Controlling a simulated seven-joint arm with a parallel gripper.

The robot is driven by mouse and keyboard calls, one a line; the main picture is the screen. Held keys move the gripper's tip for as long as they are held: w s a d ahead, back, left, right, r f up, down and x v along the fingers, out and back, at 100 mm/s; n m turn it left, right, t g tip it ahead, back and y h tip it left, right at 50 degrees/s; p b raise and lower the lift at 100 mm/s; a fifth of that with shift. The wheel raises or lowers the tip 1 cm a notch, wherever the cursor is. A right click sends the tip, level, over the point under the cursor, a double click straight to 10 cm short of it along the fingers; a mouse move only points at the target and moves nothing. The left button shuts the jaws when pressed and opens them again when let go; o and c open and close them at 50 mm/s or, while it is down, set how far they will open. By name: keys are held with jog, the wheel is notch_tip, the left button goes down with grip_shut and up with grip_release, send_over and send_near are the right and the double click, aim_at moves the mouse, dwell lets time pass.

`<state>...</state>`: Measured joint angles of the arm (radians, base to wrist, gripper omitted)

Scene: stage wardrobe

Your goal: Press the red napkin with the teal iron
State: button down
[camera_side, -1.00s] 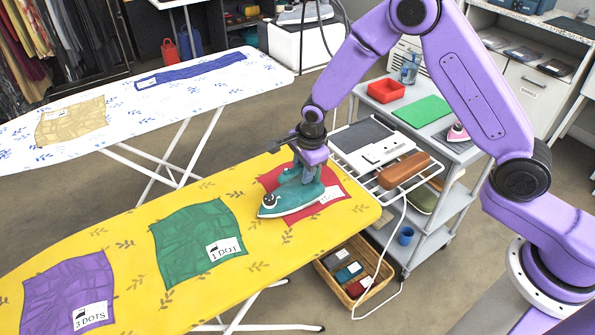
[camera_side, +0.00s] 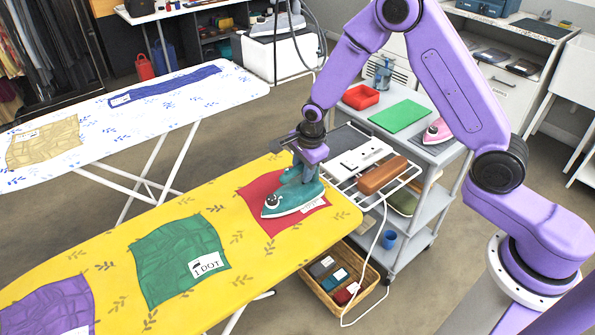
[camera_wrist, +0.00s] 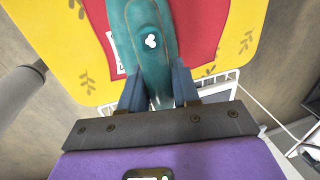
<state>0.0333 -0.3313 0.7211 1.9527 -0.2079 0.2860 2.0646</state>
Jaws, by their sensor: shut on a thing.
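The red napkin (camera_side: 256,190) lies near the right end of the yellow ironing board (camera_side: 95,262). Its white label (camera_side: 313,205) is partly covered, and its text is not readable. The teal iron (camera_side: 293,200) sits flat over the middle of the napkin, its nose pointing left, with red showing around it. My gripper (camera_side: 304,165) is shut on the iron's handle from above. In the wrist view the iron (camera_wrist: 143,30) is between the two fingers, with red napkin (camera_wrist: 203,25) on both sides. The sole's contact with the cloth is hidden.
A green napkin (camera_side: 170,255) and a purple napkin (camera_side: 48,310) lie further left on the board. Right behind the board, a grey cart carries a wire rack with a brown block (camera_side: 383,176) and a pink iron (camera_side: 437,132). A basket (camera_side: 330,297) stands below.

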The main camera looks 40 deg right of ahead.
jog(key=shift+d, duration=0.65)
jog(key=shift+w+d, duration=0.1)
jog(key=shift+w, duration=2)
jog(key=shift+a, duration=5.75)
jog(key=shift+w, duration=2.15)
jog(key=shift+w+d, duration=0.15)
jog(key=shift+d, duration=5.5)
notch_tip(320, 180, up, 9)
jog(key=shift+f, duration=0.15)
